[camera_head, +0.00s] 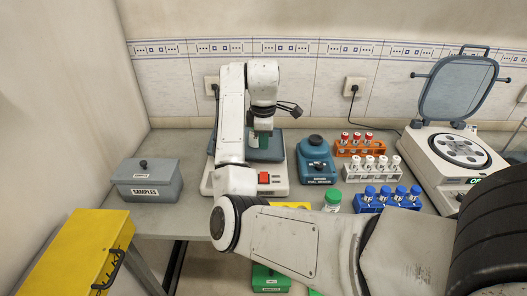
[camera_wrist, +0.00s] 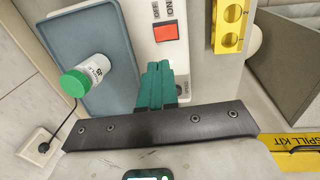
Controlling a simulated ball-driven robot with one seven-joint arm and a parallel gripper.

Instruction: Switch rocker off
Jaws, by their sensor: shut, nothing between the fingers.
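The red rocker switch (camera_head: 264,177) sits on the front of a white device base (camera_head: 222,183) with a blue-grey plate (camera_head: 276,150). In the wrist view the rocker (camera_wrist: 166,32) is a red square beside printed ON and OFF lettering; which way it is tipped I cannot tell. My gripper (camera_head: 264,138) hangs over the device, behind the rocker in the head view. Its green fingers (camera_wrist: 160,82) are closed together and empty, pointing toward the rocker. A gap shows between fingertips and rocker in the wrist view.
A green-capped bottle (camera_wrist: 82,78) is on the plate, near my fingers. A yellow rack (camera_wrist: 230,25) is beside the device. A blue-grey instrument (camera_head: 316,160), tube racks (camera_head: 372,174) and a centrifuge (camera_head: 440,150) stand to the right; a grey samples box (camera_head: 146,188) stands left.

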